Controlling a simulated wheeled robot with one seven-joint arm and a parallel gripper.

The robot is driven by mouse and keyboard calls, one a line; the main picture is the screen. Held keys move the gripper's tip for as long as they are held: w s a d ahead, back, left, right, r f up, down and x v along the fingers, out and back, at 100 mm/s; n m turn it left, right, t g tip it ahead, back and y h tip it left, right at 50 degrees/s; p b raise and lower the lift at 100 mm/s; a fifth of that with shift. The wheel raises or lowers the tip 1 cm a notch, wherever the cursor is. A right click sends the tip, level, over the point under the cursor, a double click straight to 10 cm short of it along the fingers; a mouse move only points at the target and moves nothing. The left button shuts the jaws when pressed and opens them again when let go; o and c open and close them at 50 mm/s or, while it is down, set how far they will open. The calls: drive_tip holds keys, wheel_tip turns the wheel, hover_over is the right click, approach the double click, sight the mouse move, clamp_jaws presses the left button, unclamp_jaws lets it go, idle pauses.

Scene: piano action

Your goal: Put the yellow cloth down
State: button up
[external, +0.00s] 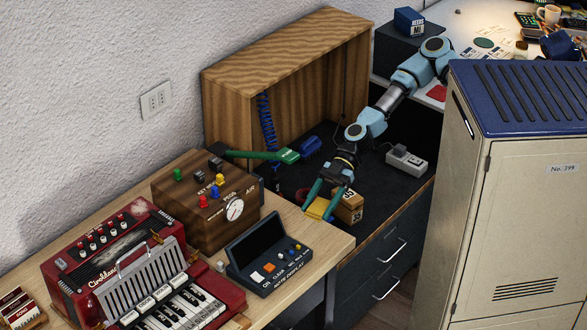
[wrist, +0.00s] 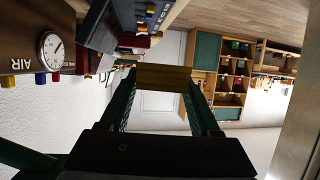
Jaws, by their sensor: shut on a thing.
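The yellow cloth (external: 317,208) is a small folded pad pinched between the teal fingertips of my gripper (external: 318,212). It is near the right end of the light wooden bench top (external: 315,240), beside the dark work surface. I cannot tell whether it touches anything below. In the wrist view the cloth (wrist: 163,77) spans between the two fingers of my gripper (wrist: 162,80), which are shut on it.
A small wooden block with dark markings (external: 350,206) stands just right of the cloth. A dark control console (external: 268,258) and a wooden gauge box (external: 195,220) are to the left. A grey socket strip (external: 407,160) lies behind. A tall locker (external: 520,200) stands at right.

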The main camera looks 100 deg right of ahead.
sight(318, 214)
drive_tip(key=a+p, duration=0.1)
drive_tip(key=p, duration=0.1)
drive_tip(key=a+r+p, duration=0.1)
drive_tip(key=p, duration=0.1)
drive_tip(key=a+r+p, duration=0.1)
drive_tip(key=p, duration=0.1)
drive_tip(key=shift+w+a+r+p, duration=0.1)
drive_tip(key=shift+w+r+p, duration=0.1)
drive_tip(key=shift+w+p, duration=0.15)
drive_tip(key=w+a+f+m+t+h, duration=0.1)
drive_tip(key=w+f+m+h, duration=0.1)
drive_tip(key=w+a+f+m+t+h, duration=0.1)
drive_tip(key=w+a+m+t, duration=0.1)
drive_tip(key=shift+w+a+f+h+b, duration=0.15)
drive_tip(key=shift+w+f+h+b, duration=0.1)
drive_tip(key=shift+f+h+b, duration=0.15)
drive_tip(key=m+h, duration=0.1)
drive_tip(key=f+m+t+h+b, duration=0.1)
drive_tip(key=shift+w+m, duration=0.3)
drive_tip(key=shift+w, duration=0.1)
drive_tip(key=shift+f+m+h, duration=0.2)
drive_tip(key=shift+m+h, duration=0.3)
drive_tip(key=shift+h, duration=0.2)
drive_tip(key=shift+s+d+f+m+t+h+b, duration=0.15)
drive_tip(key=shift+d+m+t+h+b, duration=0.45)
drive_tip(key=shift+m+h, duration=0.3)
drive_tip(key=shift+s+d+m+h, duration=0.25)
drive_tip(key=shift+d+m+h, duration=0.25)
drive_tip(key=shift+h, duration=0.4)
